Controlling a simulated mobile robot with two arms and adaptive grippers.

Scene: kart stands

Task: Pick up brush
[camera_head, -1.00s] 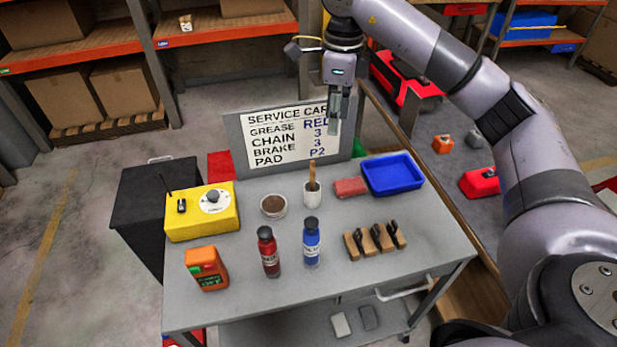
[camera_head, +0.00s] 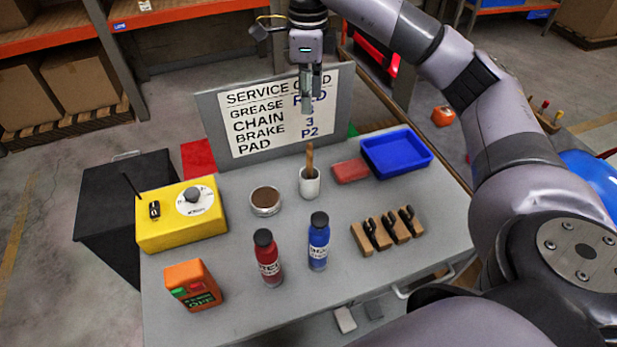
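The brush (camera_head: 310,157) stands handle up in a small white cup (camera_head: 310,187) on the grey cart top. Only its brown wooden handle shows; the lower end is hidden in the cup. My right gripper (camera_head: 309,103) points down above the brush, in front of the sign in the picture. Its two fingers are apart, one behind the other, with nothing between them. A gap shows between the fingertips and the handle top. My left gripper is not in view.
A round tin (camera_head: 265,200) stands left of the cup. A red block (camera_head: 350,171) and a blue tray (camera_head: 397,153) lie to its right. A red bottle (camera_head: 268,258) and a blue bottle (camera_head: 318,242) stand in front. The sign board (camera_head: 215,115) rises behind.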

